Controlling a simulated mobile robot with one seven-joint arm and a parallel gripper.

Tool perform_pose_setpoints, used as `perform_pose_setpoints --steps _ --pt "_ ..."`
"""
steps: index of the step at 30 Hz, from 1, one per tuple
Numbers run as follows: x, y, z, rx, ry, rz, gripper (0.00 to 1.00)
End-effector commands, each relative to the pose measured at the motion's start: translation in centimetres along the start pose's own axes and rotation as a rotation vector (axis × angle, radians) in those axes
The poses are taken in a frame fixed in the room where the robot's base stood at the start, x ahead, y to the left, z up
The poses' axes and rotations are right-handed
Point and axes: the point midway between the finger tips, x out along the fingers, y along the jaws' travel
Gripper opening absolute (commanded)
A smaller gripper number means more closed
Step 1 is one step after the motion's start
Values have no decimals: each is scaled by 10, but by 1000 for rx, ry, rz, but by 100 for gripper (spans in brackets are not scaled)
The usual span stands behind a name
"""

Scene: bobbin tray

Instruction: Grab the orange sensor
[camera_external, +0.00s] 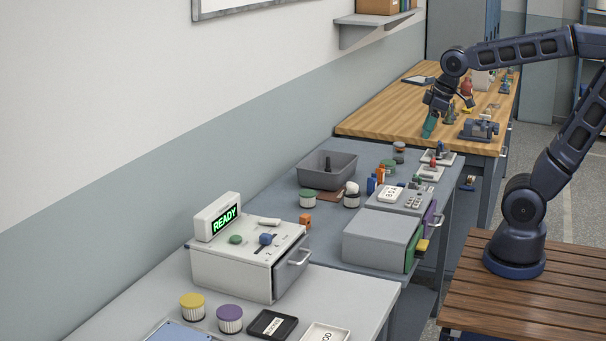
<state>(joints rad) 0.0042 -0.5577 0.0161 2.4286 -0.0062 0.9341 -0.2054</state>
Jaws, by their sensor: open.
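Two small orange things show, and I cannot tell for sure which is the sensor. One is an orange block (305,220) on the grey table, just behind the white machine. The other is a small upright orange piece (381,174) beside blue pieces (371,184), farther back on the same table.
The white machine (247,262) with a READY display (219,221) stands in front. The wooden bench (386,112) holds a dark clamp-like device (479,130).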

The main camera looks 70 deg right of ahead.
Motion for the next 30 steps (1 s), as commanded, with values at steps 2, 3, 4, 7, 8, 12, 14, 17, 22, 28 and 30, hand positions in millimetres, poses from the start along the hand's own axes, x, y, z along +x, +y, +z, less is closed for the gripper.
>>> perform_pose_setpoints --steps 2,3,4,7,8,12,14,17,22,28,30 --pt "8 3 -19 -55 -21 -4 49" --pt "12 4 -28 -84 -29 -5 49" --pt "15 5 -34 -106 -36 -7 49" --pt "26 9 -56 -178 -56 -13 49" --pt "30 10 -63 -199 -61 -15 49" --pt "50 14 -93 -299 -88 -27 49" --pt "59 16 -106 -343 -99 -33 49" --pt "77 18 -126 -415 -118 -45 49" --pt "111 21 -158 -536 -146 -69 49" --pt "157 24 -193 -678 -178 -105 49" --pt "174 24 -204 -728 -187 -118 49"
